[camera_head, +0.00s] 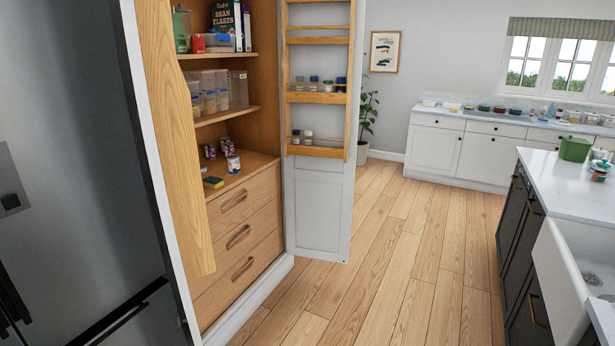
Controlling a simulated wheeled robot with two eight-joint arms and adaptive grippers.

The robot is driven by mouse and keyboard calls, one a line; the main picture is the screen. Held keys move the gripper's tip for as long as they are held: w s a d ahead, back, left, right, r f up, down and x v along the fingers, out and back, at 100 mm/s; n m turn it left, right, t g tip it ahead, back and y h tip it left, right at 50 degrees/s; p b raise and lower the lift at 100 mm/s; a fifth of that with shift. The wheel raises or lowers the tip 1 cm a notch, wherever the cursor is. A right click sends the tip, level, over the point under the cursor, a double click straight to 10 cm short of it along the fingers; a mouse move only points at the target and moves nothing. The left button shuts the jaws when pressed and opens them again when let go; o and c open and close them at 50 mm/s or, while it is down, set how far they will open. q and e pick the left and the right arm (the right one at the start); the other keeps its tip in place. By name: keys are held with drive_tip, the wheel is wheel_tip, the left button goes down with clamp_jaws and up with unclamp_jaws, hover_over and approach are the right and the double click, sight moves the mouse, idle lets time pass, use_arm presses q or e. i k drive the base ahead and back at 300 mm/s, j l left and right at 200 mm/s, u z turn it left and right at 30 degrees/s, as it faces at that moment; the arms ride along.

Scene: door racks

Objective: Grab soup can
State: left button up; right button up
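Several small cans stand on the lowest open shelf (240,181) of the open pantry cupboard in the head view. A white and blue can (233,164) is nearest the shelf's front. Small dark purple cans (210,151) stand behind it to the left, and another can (227,147) stands behind it. The labels are too small to read, so I cannot tell which is the soup can. Neither of my grippers shows in this view.
The left cupboard door (174,130) and the right door with racks (318,205) stand open. A green and yellow sponge-like block (213,182) lies near the cans. A grey fridge (75,150) fills the left. Wooden floor (400,250) is clear up to the island (565,195).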

sight(233, 160)
drive_tip(key=i+l+z, duration=0.15)
drive_tip(key=i+z, duration=0.2)
drive_tip(key=i, duration=0.5)
drive_tip(key=i+z, duration=0.35)
drive_tip(key=i, duration=0.45)
drive_tip(key=i+j+u, duration=0.1)
drive_tip(key=i+u, duration=0.65)
drive_tip(key=i+l+u, duration=0.15)
drive_tip(key=i+u, duration=0.25)
drive_tip(key=k, duration=0.05)
